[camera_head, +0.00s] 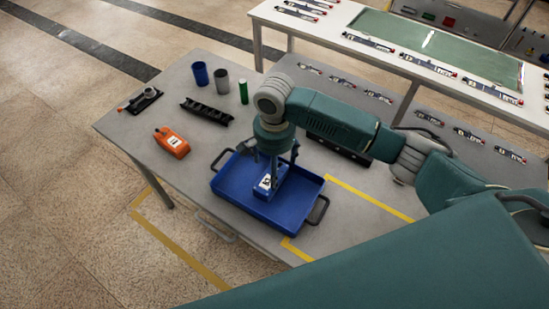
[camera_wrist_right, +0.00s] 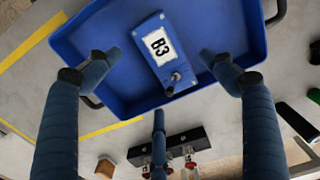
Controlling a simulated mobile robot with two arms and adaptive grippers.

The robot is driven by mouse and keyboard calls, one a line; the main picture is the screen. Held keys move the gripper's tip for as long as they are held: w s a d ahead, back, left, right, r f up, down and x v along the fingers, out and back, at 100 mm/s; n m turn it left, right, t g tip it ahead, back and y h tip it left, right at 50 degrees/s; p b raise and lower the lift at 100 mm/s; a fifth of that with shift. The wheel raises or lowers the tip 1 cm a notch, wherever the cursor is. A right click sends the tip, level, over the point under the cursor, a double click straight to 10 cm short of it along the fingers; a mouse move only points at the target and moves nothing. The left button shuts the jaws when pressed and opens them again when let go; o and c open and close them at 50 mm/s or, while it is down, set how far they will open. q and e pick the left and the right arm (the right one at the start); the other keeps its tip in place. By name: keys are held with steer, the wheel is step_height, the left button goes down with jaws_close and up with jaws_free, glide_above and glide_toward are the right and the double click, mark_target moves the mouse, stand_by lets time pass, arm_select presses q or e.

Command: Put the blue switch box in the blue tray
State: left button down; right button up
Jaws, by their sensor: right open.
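The blue switch box (camera_head: 266,187) lies inside the blue tray (camera_head: 300,213) on the grey table. In the right wrist view the box (camera_wrist_right: 164,75) shows a white label reading B3 and a small toggle, and it rests on the floor of the tray (camera_wrist_right: 85,40). My right gripper (camera_head: 272,178) is over the tray, above the box. Its fingers (camera_wrist_right: 160,65) are spread on both sides of the box, with gaps between them and it. My left gripper is not in view.
An orange box (camera_head: 172,142) is left of the tray. A black rail (camera_head: 207,111), blue cup (camera_head: 200,74), grey cup (camera_head: 221,80) and green cylinder (camera_head: 243,91) stand behind it. A dark block with connectors (camera_head: 338,150) lies behind my arm. Yellow tape (camera_head: 368,199) marks the table's right.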

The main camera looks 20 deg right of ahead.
step_height(320, 180, up, 5)
